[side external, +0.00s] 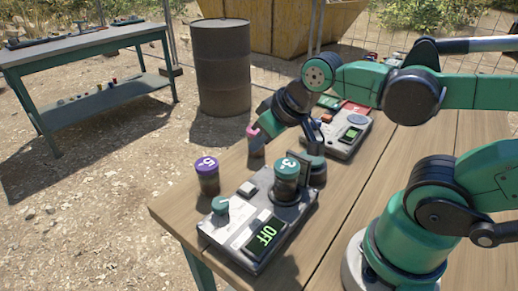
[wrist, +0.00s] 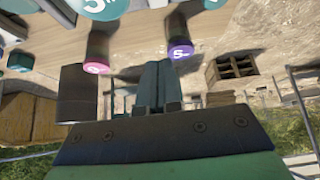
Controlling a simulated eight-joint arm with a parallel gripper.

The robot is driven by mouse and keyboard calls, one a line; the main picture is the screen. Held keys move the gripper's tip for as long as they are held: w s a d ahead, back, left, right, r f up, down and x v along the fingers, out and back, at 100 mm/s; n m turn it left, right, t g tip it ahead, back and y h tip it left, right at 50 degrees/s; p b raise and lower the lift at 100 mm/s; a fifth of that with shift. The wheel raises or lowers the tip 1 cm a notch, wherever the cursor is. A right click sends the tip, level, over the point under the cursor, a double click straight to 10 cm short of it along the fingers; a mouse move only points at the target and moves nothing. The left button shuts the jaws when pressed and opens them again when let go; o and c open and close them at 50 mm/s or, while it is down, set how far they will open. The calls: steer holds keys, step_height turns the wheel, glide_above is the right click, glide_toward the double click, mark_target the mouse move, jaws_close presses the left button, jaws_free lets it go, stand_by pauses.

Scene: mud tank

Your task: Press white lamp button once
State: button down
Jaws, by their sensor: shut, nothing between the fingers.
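A grey control box (side external: 235,240) with a lit green "OFF" display (side external: 262,234) lies at the near edge of the wooden table. It carries a small teal round knob or button (side external: 220,204) and a small pale square button (side external: 247,188). I cannot tell for sure which control is the white lamp button. My gripper (side external: 263,126) is above the table, behind the box and apart from it, near a pink-lidded jar (side external: 254,142). In the wrist view the fingers (wrist: 160,82) are together and empty.
A second box with a green display (side external: 351,134) is farther back. A barrel (side external: 221,68) stands beyond the table.

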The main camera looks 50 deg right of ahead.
mark_target(246, 186)
steer(key=shift+w+a+r+g, duration=0.1)
steer(key=shift+w+r+g, duration=0.55)
steer(key=shift+g, duration=0.5)
steer(key=shift+w+a+r+g, duration=0.1)
steer(key=shift+w+r+g, duration=0.25)
steer(key=shift+r+g, duration=0.65)
steer(key=shift+w+a+r+g, duration=0.1)
steer(key=shift+w+r+g, duration=0.45)
steer(key=shift+g, duration=0.7)
step_height(246, 186, down, 14)
steer(key=shift+s+r, duration=0.1)
steer(key=shift+f, duration=1.1)
step_height(246, 186, up, 14)
steer(key=shift+r, duration=0.2)
